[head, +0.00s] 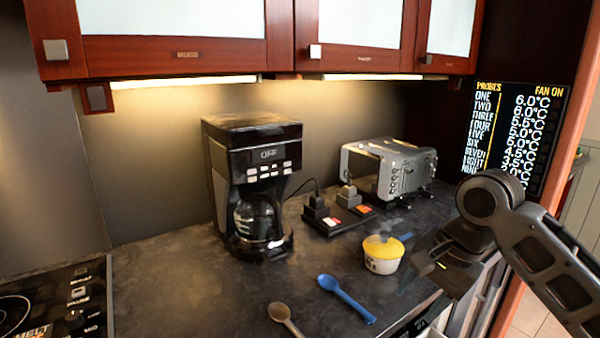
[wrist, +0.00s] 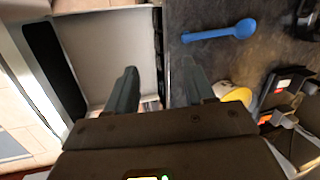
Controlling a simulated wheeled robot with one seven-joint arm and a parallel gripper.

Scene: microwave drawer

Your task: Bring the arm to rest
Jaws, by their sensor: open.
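My gripper (wrist: 158,92) is open and empty in the wrist view, its two dark fingers spread apart. It hangs above the counter's front edge, with an open white-lined drawer (wrist: 110,40) below and to the left. In the head view my arm comes in from the right, and my gripper (head: 432,268) is beside a small yellow and white lidded pot (head: 383,254), partly hidden. The pot also shows right of the fingers in the wrist view (wrist: 232,95). I cannot tell whether gripper and pot touch.
A blue spoon (head: 347,298) and a grey spoon (head: 285,318) lie on the dark counter (head: 180,290). A coffee maker (head: 255,180) and a silver toaster (head: 390,168) stand behind. A hob (head: 50,305) is at left. Wooden cabinets (head: 180,55) hang above.

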